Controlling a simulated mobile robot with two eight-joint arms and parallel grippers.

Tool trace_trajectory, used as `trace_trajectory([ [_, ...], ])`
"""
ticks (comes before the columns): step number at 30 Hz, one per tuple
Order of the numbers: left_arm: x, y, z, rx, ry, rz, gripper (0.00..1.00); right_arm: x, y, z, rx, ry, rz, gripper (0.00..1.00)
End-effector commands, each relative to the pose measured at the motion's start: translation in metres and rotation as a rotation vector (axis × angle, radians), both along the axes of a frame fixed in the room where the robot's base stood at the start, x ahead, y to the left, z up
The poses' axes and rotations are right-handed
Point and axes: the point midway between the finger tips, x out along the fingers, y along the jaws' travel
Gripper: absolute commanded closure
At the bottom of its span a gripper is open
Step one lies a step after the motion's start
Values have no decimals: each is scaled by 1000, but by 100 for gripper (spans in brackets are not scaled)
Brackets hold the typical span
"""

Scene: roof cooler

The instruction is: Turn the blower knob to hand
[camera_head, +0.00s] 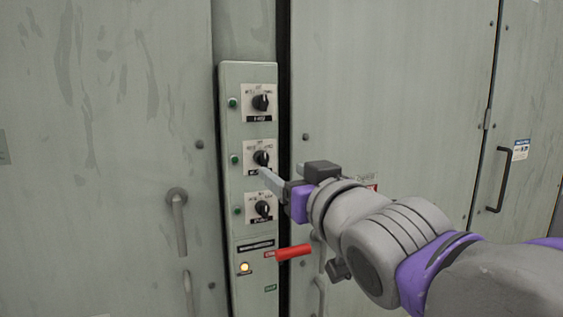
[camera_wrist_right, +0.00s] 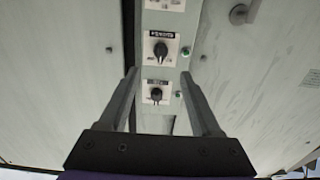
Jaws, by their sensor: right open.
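A narrow panel (camera_head: 249,225) carries three black rotary knobs on white plates: top (camera_head: 261,102), middle (camera_head: 262,158) and bottom (camera_head: 263,208). The label text is too small to tell which knob is the blower knob. My right gripper (camera_head: 263,169) is open, with its fingertips in front of the panel just below the middle knob; I cannot tell whether they touch it. The right wrist view looks upside down. In it the middle knob (camera_wrist_right: 160,48) lies ahead of the open fingers (camera_wrist_right: 159,74), and the top knob (camera_wrist_right: 156,95) appears between them. My left gripper is not in view.
Green lamps (camera_head: 234,103) sit left of the knobs. A red lever (camera_head: 293,252) sticks out low on the panel, below my right arm, and a lit amber lamp (camera_head: 244,268) is beside it. Cabinet doors with handles (camera_head: 178,222) flank the panel.

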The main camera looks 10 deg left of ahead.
Motion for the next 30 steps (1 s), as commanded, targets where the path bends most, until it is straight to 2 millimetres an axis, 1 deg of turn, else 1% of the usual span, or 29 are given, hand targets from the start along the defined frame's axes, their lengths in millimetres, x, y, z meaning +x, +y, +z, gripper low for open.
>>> trace_trajectory([
  [9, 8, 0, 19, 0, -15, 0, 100, 49, 32, 3, -2, -3, -2, 35],
  [15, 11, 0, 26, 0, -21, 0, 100, 73, 48, 2, -2, -1, -3, 35],
  [21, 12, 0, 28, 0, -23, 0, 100, 82, 54, 0, -2, 0, -3, 35],
  [28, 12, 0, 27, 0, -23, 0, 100, 83, 55, -1, -2, 1, -3, 35],
  [29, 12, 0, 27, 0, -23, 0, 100, 83, 55, -1, -2, 1, -3, 37],
  [30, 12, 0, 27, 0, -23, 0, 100, 83, 55, -1, -3, 1, -3, 44],
])
